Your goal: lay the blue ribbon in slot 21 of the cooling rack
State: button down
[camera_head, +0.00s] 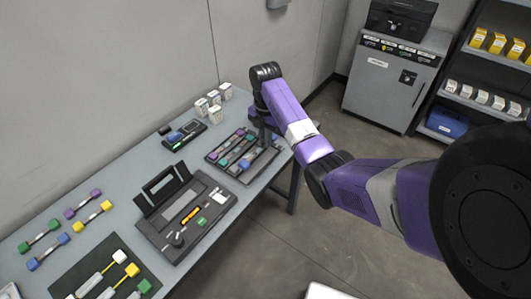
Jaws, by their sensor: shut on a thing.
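The cooling rack (216,160) is a dark tray at the right end of the table, with several ribbons with coloured ends lying in it. My gripper (266,142) points down over the right part of the rack, its fingers low among the ribbons. It is shut on what appears to be the blue ribbon, whose blue end (245,163) shows at rack level; my fingers hide much of the rest. I cannot read slot numbers or tell whether the ribbon is fully seated. Another ribbon with blue ends (63,239) lies at the table's left.
An open dark splicer case (185,215) stands left of the rack. A handheld device (185,134) and several small white boxes (214,99) lie behind. More ribbons and a dark mat (90,262) are at the left. A grey cabinet (395,85) and shelves are beyond the table.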

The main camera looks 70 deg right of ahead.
aim_at(265, 157)
jog(key=shift+f, duration=3.1)
jog(key=shift+f, duration=0.15)
jog(key=c, duration=1.8)
grip_release()
notch_tip(265, 157, up, 12)
jog(key=shift+r, duration=0.15)
